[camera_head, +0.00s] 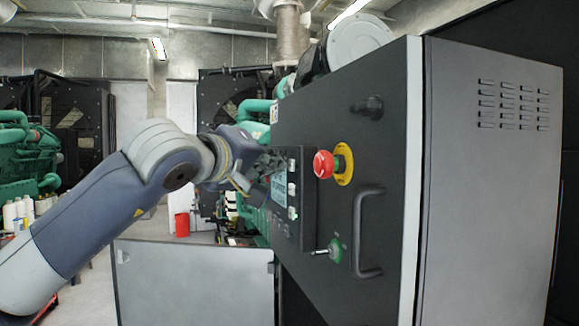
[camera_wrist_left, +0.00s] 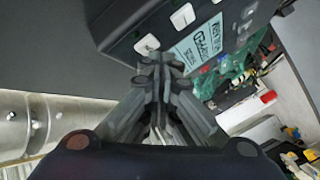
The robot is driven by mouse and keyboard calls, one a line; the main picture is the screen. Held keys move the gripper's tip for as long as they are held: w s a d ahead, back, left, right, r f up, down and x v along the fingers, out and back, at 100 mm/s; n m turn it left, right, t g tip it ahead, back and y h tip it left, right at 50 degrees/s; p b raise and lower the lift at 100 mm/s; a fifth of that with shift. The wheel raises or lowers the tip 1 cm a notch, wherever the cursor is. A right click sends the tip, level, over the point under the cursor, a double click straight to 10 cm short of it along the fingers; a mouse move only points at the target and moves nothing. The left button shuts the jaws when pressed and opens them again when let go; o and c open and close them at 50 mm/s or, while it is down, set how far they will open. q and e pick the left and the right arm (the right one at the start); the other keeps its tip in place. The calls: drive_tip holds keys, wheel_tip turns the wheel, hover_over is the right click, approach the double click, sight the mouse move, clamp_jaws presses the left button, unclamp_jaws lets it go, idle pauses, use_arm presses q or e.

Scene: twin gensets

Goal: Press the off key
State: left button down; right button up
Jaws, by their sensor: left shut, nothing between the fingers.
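The control panel (camera_head: 309,200) is a dark box on the black cabinet front, with a lit screen (camera_head: 278,190) and a column of pale keys (camera_head: 292,189). In the left wrist view the screen (camera_wrist_left: 200,42) and white keys, one at the near end (camera_wrist_left: 147,44) and another beyond it (camera_wrist_left: 182,16), show above the fingers. I cannot read which key is the off key. My left gripper (camera_head: 268,168) is shut and empty, at the panel's face; it also shows in the left wrist view (camera_wrist_left: 160,66), its tips just below the near-end key. Contact cannot be told. My right gripper is not in view.
A red emergency button (camera_head: 324,164) on a yellow disc, a green key switch (camera_head: 334,250) and a black handle (camera_head: 367,232) project from the cabinet (camera_head: 385,130). A grey panel (camera_head: 195,283) stands below my arm. Green engine parts (camera_head: 258,108) lie behind.

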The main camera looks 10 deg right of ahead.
use_arm(q)
drive_tip(key=shift+w+d, duration=0.1)
drive_tip(key=shift+d, duration=0.35)
idle(0.6)
drive_tip(key=shift+a, duration=0.15)
drive_tip(key=shift+s+a+b, duration=0.2)
drive_tip(key=shift+a+b, duration=0.15)
drive_tip(key=shift+a, duration=0.45)
drive_tip(key=shift+s+a+b, duration=0.2)
drive_tip(key=shift+a, duration=0.75)
drive_tip(key=shift+s+a+b, duration=0.2)
drive_tip(key=shift+a+b, duration=0.05)
drive_tip(key=shift+a, duration=0.75)
drive_tip(key=shift+s+a+b, duration=0.2)
drive_tip(key=shift+a, duration=0.75)
